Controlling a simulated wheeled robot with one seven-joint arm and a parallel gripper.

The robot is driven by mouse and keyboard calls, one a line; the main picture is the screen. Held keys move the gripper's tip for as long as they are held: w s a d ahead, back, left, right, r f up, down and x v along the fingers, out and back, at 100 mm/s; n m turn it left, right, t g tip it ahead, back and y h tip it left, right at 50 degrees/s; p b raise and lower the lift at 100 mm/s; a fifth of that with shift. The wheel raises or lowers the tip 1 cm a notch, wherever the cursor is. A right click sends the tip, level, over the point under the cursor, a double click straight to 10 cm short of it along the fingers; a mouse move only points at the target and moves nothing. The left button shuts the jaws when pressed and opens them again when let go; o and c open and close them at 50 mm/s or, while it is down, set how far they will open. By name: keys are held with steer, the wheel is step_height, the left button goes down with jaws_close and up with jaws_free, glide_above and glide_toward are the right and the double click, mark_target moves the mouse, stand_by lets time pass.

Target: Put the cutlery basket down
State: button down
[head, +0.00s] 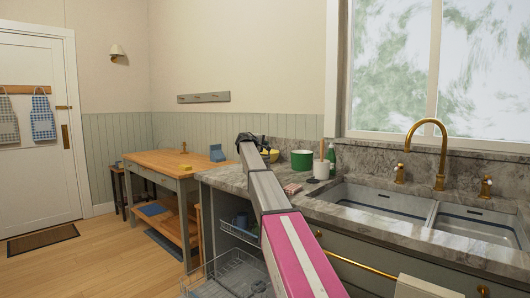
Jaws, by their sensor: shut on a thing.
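My gripper (253,139) is a small dark shape at the far end of my arm, over the grey stone counter (222,177). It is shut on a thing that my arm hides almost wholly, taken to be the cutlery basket. I cannot make out the basket's shape, nor whether it touches the counter.
A yellow bowl (271,155), a green pot (301,159), a white crock (321,170) and a green bottle (331,154) stand right of my gripper. Below, wire dishwasher racks (215,272) are pulled out. A double sink (385,201) is at right, a wooden table (170,163) at left.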

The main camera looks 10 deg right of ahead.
step_height(320, 180, down, 3)
steer(key=shift+f, duration=0.2)
steer(key=c, duration=1.2)
jaws_free()
steer(key=shift+a, duration=0.1)
steer(key=v, duration=1.2)
